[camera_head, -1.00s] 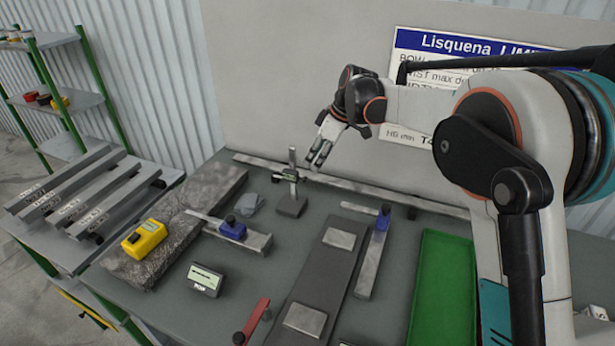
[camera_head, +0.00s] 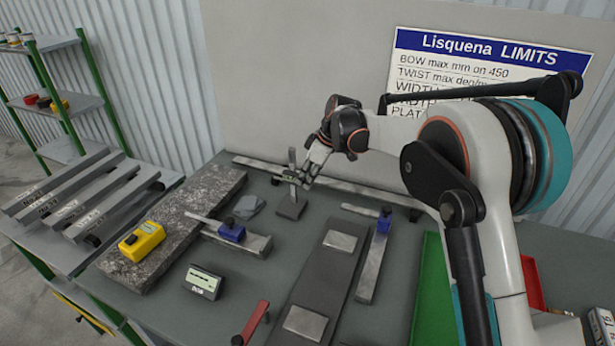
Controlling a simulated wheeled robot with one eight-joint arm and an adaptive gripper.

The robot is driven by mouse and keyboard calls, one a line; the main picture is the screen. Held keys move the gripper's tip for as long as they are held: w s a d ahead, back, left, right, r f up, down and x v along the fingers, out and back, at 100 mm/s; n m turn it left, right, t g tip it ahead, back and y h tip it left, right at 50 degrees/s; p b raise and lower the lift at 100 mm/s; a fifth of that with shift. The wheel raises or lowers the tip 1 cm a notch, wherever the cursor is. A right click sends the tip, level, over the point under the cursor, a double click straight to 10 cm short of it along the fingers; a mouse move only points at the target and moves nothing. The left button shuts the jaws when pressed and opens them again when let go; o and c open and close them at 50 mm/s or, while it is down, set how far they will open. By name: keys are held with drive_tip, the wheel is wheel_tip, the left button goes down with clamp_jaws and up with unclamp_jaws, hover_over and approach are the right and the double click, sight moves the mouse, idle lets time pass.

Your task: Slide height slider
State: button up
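The height slider is a small cross-piece (camera_head: 287,180) on a thin upright post (camera_head: 292,159). The post stands on a small dark square base (camera_head: 291,209) on the table's back part. My gripper (camera_head: 299,181) is at the post's right side, its fingers pointing down and left at the level of the cross-piece. The fingers partly hide the cross-piece. At this size I cannot tell whether they touch it or whether they are open or shut.
A granite slab (camera_head: 203,195) with a yellow device (camera_head: 142,241) lies left. A blue-headed gauge (camera_head: 232,231), a small display (camera_head: 203,281), a grey plate (camera_head: 322,273) and a green tray (camera_head: 428,290) are nearer. A long rail (camera_head: 350,188) runs along the back.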

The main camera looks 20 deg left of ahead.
clamp_jaws()
wheel_tip(320, 180, down, 9)
drive_tip(key=b, duration=0.3)
drive_tip(key=shift+d+f+b, duration=0.1)
drive_tip(key=shift+f+b, duration=0.05)
drive_tip(key=shift+b, duration=0.2)
drive_tip(key=o, duration=0.7)
unclamp_jaws()
drive_tip(key=shift+f, duration=0.1)
drive_tip(key=v, duration=1.2)
